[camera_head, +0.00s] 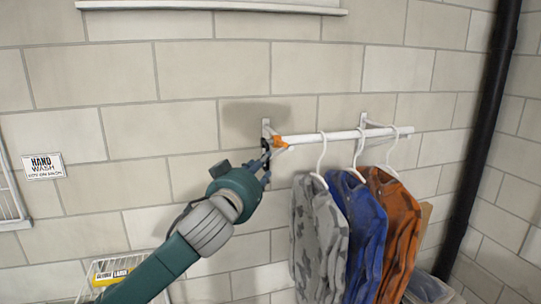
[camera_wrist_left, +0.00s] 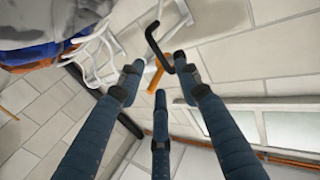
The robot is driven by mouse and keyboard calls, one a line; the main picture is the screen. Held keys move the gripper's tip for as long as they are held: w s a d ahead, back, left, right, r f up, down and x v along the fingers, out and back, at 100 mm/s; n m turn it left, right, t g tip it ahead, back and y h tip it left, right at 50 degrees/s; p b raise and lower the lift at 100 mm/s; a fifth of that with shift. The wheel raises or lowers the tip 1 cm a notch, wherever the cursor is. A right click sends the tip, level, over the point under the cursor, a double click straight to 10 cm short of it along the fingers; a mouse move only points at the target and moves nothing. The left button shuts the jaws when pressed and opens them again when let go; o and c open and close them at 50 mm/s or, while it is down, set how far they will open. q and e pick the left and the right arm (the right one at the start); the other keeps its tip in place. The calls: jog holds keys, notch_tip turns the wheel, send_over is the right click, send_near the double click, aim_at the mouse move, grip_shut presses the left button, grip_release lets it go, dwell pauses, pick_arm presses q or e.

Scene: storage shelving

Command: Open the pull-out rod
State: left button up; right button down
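The white rod (camera_head: 345,135) is mounted along the tiled wall on white brackets. An orange piece (camera_head: 279,142) sits at its left end, with a small black hook (camera_head: 265,143) beside it. The wrist view shows the bent black hook (camera_wrist_left: 162,45) and the orange piece (camera_wrist_left: 158,73) just beyond my fingertips. My left gripper (camera_head: 266,160) is at the rod's left end, just below the hook. Its three fingers are spread apart in the wrist view (camera_wrist_left: 158,80), with nothing held between them. Whether a finger touches the hook is unclear. My right gripper is out of view.
Grey camouflage (camera_head: 318,240), blue (camera_head: 357,230) and orange-brown (camera_head: 388,225) garments hang from the rod on white hangers, right of my gripper. A black pipe (camera_head: 483,140) runs down the corner. A wire rack (camera_head: 95,268) stands at lower left.

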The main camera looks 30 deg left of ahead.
pick_arm(q)
jog(key=p+x, duration=0.1)
jog(key=x, duration=0.5)
jog(key=shift+w+p, duration=0.2)
jog(key=shift+p, duration=0.15)
jog(key=shift+c, duration=0.3)
grip_shut()
